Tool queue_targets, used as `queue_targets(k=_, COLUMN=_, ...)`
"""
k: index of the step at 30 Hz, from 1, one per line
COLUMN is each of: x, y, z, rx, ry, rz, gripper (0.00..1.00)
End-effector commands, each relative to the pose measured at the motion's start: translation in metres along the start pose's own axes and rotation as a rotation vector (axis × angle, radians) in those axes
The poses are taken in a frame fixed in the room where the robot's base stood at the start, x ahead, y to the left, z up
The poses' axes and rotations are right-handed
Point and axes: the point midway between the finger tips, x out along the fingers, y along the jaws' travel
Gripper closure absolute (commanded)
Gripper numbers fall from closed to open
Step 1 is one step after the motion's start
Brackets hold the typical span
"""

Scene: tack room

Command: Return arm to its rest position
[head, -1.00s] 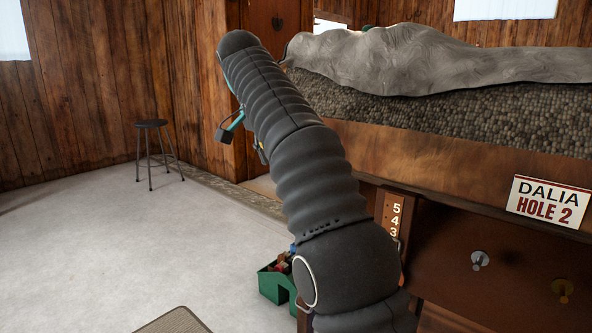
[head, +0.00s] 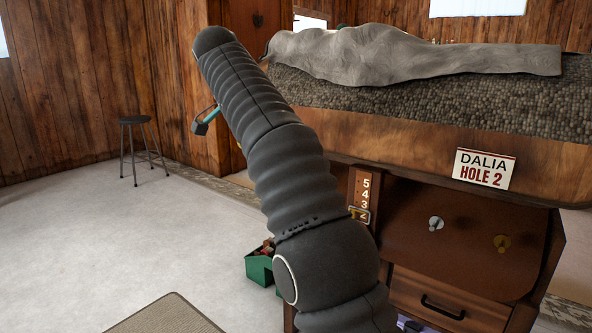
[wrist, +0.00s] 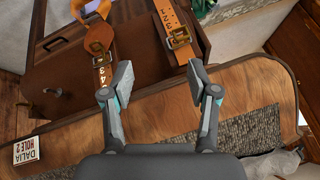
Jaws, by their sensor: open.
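My arm (head: 285,165) rises dark and ribbed across the middle of the head view, bent up and to the left. Only a small teal and black part of my gripper (head: 206,121) shows there, beside the arm's upper end. In the wrist view my gripper (wrist: 158,84) has its two grey pads wide apart, with nothing held between them. Beyond the fingers are two brown numbered straps with buckles, one at the left (wrist: 99,48) and one at the right (wrist: 178,37). They appear apart from the pads, though the depth is hard to judge.
A wooden cabinet (head: 450,235) with knobs and a drawer stands at the right, under a ledge with a grey cover (head: 400,55). A sign (head: 484,169) reads DALIA HOLE 2. A green box (head: 259,268) sits on the floor. A stool (head: 135,122) stands left; pale floor there is open.

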Motion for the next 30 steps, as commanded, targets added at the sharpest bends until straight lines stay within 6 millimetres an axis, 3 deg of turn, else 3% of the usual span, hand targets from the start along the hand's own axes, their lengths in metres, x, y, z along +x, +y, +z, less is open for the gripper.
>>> queue_targets(k=11, x=0.030, y=-0.063, z=-0.063, rx=0.257, ry=0.354, rz=-0.296, gripper=0.40)
queue_targets(k=18, x=0.006, y=-0.107, z=-0.093, rx=0.236, ry=0.551, rz=-0.672, gripper=0.40)
queue_targets(k=22, x=-0.012, y=-0.119, z=-0.088, rx=0.131, ry=0.566, rz=-0.864, gripper=0.40)
queue_targets(k=25, x=-0.021, y=-0.119, z=-0.071, rx=0.012, ry=0.526, rz=-0.983, gripper=0.40)
queue_targets(k=30, x=-0.018, y=-0.092, z=-0.023, rx=-0.231, ry=0.373, rz=-1.085, gripper=0.40)
